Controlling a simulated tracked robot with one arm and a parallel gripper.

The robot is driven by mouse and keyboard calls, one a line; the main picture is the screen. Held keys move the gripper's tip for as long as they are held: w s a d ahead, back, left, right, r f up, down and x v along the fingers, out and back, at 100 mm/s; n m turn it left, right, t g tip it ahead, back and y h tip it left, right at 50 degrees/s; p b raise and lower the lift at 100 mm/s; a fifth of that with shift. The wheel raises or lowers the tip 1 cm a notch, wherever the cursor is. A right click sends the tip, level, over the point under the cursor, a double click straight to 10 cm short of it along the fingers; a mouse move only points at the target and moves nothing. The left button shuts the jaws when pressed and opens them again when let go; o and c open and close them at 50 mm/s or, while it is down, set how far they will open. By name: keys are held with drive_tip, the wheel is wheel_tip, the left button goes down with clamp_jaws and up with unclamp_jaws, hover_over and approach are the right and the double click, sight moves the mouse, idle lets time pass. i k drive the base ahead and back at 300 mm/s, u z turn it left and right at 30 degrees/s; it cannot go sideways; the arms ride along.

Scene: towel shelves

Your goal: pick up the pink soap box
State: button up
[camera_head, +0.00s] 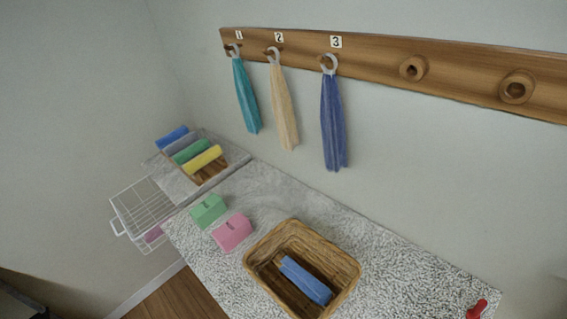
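The pink soap box (232,233) sits on the speckled grey counter (205,250), in the lower middle-left of the picture. A green box (208,210) of similar shape stands close to its upper left. A wicker basket (258,238) stands close to its right. The pink box's top and front show clearly and nothing covers it. My gripper is not in view, so its opening does not show.
The basket holds a blue rolled item (305,280). A white wire drawer (140,200) sticks out at left with something pink inside. Rolled towels (190,150) lie behind. Three towels hang from a wooden rail (450,80). A red object (477,310) lies at lower right.

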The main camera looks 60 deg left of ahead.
sight(229, 235)
drive_tip(key=z, duration=1.15)
drive_tip(key=k, duration=2.2)
drive_tip(key=u, duration=2)
drive_tip(key=i, duration=1)
drive_tip(key=z, duration=0.05)
